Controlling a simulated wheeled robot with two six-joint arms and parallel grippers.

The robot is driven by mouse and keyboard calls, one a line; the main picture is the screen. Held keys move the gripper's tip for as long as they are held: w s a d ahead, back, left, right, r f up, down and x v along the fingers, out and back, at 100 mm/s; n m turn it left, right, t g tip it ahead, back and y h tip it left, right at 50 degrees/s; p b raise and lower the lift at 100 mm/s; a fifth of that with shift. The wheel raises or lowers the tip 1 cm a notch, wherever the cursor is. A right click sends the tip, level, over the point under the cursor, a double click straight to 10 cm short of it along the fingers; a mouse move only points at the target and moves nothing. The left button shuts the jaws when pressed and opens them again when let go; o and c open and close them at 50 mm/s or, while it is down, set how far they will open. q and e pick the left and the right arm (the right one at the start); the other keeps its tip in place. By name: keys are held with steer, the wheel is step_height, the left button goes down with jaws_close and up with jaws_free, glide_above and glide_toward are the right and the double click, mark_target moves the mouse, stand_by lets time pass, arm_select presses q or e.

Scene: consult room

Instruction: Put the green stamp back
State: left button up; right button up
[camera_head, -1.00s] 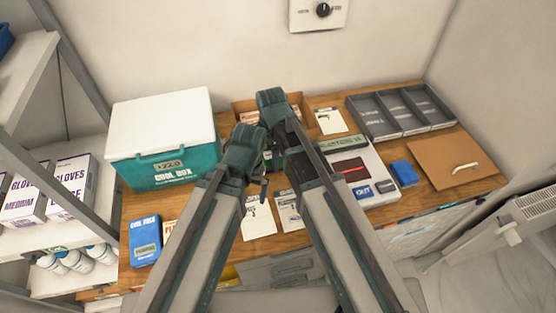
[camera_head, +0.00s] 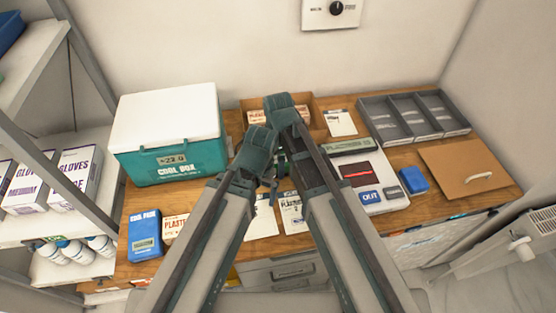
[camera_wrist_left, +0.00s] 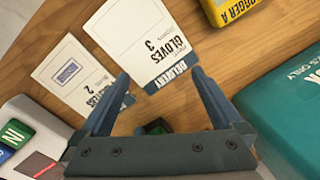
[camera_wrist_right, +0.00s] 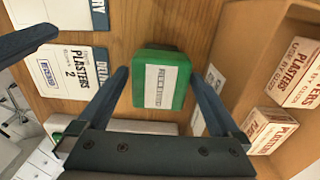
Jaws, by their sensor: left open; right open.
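A green block with a white label, apparently the green stamp (camera_wrist_right: 161,80), lies on the wooden desk in the right wrist view. My right gripper (camera_wrist_right: 157,75) is open, with a finger on either side of it; I cannot tell whether they touch it. In the head view my right gripper (camera_head: 282,152) mostly hides the block. My left gripper (camera_wrist_left: 160,74) is open above the desk beside paper cards, with nothing between its fingers. A dark green piece (camera_wrist_left: 156,127) shows near its palm. A green IN plate (camera_wrist_left: 15,133) shows at the left edge of the left wrist view.
The device with the blue OUT plate (camera_head: 369,198) stands right of my arms, with a blue block (camera_head: 413,180) beside it. Behind are a grey tray (camera_head: 390,139) and a cardboard box of plasters (camera_head: 318,103). A cool box (camera_head: 168,155) stands left. My two arms are close together.

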arm_select(q)
step_height(320, 180, up, 12)
steer(key=p, duration=1.2)
steer(key=shift+r, duration=0.15)
arm_select(e)
step_height(320, 180, up, 12)
steer(key=shift+r, duration=0.15)
arm_select(q)
step_height(320, 180, down, 12)
steer(key=b, duration=1.2)
arm_select(e)
step_height(320, 180, down, 12)
steer(key=shift+f, duration=0.1)
